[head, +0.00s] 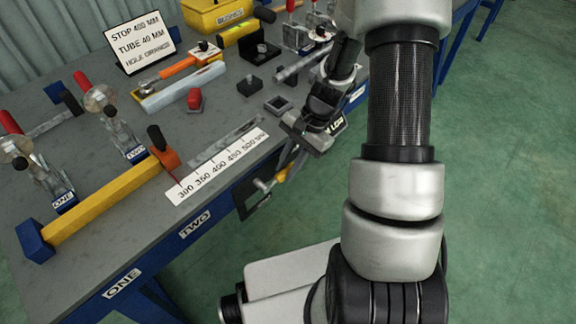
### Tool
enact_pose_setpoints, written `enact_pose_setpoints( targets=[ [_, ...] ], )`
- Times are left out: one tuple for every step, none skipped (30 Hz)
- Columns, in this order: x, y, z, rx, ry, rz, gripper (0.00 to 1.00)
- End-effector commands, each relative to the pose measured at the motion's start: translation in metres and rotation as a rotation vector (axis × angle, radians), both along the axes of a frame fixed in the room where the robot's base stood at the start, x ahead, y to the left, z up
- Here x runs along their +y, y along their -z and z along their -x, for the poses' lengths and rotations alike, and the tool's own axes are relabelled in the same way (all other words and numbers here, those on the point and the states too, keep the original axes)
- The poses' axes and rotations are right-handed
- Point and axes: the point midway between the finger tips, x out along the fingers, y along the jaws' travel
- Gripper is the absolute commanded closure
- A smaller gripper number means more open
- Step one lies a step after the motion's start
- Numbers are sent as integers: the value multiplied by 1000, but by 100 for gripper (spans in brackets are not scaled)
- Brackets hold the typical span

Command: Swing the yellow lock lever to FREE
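A small yellow part (282,175), possibly the lock lever, shows below the front edge of the bench, beside a dark plate (252,198). It has a pale, knob-like end towards the left. My gripper (306,138) is over the bench's front edge, just above and to the right of the yellow part, and looks apart from it. My gripper and wrist hide part of the edge there. The finger gap is too small to read. A label (336,126) beside my gripper is partly covered, and I cannot read a FREE mark.
A grey bench (100,215) fills the left, with a yellow bar and orange stop (168,158) beside a white scale (218,166). Clamps with red handles (82,82) stand at left. Several dark blocks sit near my wrist. Green floor (500,190) at right is clear.

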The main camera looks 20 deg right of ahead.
Motion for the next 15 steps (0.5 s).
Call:
enact_pose_setpoints(
  targets=[
    [0, 0, 0, 0, 0, 0, 100],
    [0, 0, 0, 0, 0, 0, 100],
    [0, 0, 0, 0, 0, 0, 100],
    [0, 0, 0, 0, 0, 0, 100],
    [-1, 0, 0, 2, 0, -2, 100],
    [-1, 2, -1, 7, 1, -11, 100],
    [-2, 4, -1, 14, 2, -24, 100],
    [-2, 6, -1, 26, 3, -40, 100],
    [-3, 9, -2, 41, 4, -68, 100],
    [-3, 12, -1, 56, 5, -91, 100],
    [-4, 14, -2, 68, 4, -115, 100],
    [-4, 16, -2, 84, 3, -143, 100],
    [-4, 18, -2, 95, 3, -162, 100],
    [-4, 19, -2, 103, 3, -177, 100],
    [-4, 21, -2, 115, 2, -196, 100]
  ],
)
